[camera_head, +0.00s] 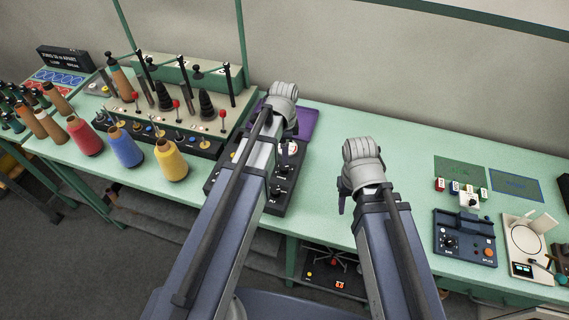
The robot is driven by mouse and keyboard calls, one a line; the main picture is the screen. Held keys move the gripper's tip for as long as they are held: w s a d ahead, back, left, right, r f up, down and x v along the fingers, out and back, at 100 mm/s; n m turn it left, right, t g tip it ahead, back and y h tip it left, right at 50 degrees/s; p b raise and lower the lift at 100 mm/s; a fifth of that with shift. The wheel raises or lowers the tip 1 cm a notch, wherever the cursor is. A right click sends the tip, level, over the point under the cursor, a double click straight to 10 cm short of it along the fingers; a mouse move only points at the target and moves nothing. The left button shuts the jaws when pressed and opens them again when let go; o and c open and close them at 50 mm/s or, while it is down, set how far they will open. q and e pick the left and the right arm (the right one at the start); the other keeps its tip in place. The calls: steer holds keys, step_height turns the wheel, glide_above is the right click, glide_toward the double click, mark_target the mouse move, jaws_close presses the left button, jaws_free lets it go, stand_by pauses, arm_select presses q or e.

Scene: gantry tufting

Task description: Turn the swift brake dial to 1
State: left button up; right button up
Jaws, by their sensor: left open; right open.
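A dark control panel (277,207) with several black knobs lies on the green bench, partly behind my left arm. Its labels are too small to read, so I cannot tell which knob is the swift brake dial or its setting. My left gripper (290,128) is over the panel's far end, near a purple pad; it is open, with its fingertips mostly hidden by the wrist. My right gripper (344,203) is open over the bench, right of the panel and apart from it. I see nothing held in either gripper.
Red, blue and yellow yarn cones (171,160) stand left of the panel, before a rack (185,85) with upright posts. A blue splice box (464,238) and a white round device (524,238) sit at the right. The bench behind my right gripper is clear.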

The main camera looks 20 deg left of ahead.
mark_target(284, 169)
arm_select(q)
step_height(284, 169, down, 8)
steer(key=b, duration=0.7)
steer(key=shift+r, duration=0.25)
arm_select(e)
step_height(284, 169, down, 8)
steer(key=shift+r, duration=0.25)
arm_select(q)
steer(key=shift+r, duration=0.1)
jaws_close()
